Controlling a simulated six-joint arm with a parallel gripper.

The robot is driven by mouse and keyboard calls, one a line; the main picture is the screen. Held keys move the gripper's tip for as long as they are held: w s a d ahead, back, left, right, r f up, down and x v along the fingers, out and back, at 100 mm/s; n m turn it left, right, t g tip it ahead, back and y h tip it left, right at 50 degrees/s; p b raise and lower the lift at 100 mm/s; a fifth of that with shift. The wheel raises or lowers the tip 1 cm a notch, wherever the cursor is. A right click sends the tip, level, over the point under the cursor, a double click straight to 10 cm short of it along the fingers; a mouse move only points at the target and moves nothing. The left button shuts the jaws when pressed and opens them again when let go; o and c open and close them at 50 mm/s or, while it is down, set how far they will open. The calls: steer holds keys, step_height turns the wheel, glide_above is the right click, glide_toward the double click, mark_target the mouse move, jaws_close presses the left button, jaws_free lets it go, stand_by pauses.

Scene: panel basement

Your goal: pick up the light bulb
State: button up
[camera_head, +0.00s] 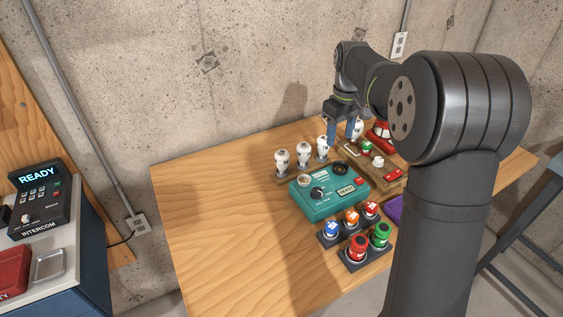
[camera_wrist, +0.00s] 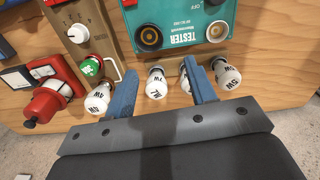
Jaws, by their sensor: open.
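Several white light bulbs stand in a row along the back of the table: a left one (camera_head: 282,160), a second (camera_head: 303,153), a third (camera_head: 323,147) and one farther right (camera_head: 356,129) by my fingers. My gripper (camera_head: 341,133), with blue fingers, is open and empty over the right part of this row. In the wrist view its fingertips (camera_wrist: 162,88) have one bulb (camera_wrist: 156,83) between them in the picture. Another bulb (camera_wrist: 97,98) is outside the left finger. The right finger partly hides a third, and one (camera_wrist: 228,75) is beyond it.
A teal tester box (camera_head: 322,203) stands in front of the bulbs. A wooden control panel and a red device (camera_wrist: 45,108) are close to my gripper. Coloured buttons (camera_head: 351,217) are nearer the front. The table's left side (camera_head: 215,215) is clear; a concrete wall is behind.

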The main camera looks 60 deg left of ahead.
steer(key=shift+o, duration=0.2)
steer(key=m+y, duration=0.2)
steer(key=y, duration=0.2)
glide_toward(283, 154)
steer(key=d+v, duration=0.1)
steer(key=v, duration=0.4)
steer(key=shift+y, duration=0.3)
steer(key=x, duration=1.7)
steer(key=shift+w+a, duration=0.1)
steer(key=shift+c, duration=0.2)
steer(key=c, duration=0.7)
